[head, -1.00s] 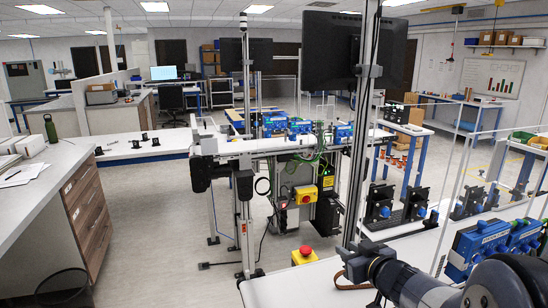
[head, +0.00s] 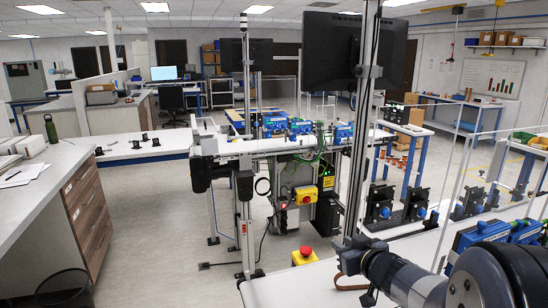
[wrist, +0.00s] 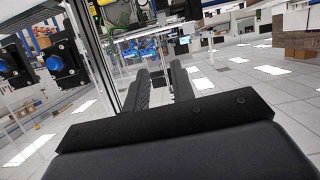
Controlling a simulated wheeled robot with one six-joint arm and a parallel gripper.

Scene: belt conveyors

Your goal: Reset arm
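My gripper shows in the wrist view (wrist: 159,80), with its two black ridged fingers apart and a clear gap between them. Nothing is held in the gap, and the floor shows through it. In the head view, my arm reaches in from the lower right. Its dark end is in front of the metal post, above the white table (head: 300,287). The fingers are hard to make out there.
A yellow box with a red button (head: 305,256) stands on the table near my arm. A metal post (head: 362,150) carries a black monitor (head: 343,50). Black fixtures with blue knobs (head: 380,205) stand behind. Blue units (head: 480,234) lie beyond my arm at right.

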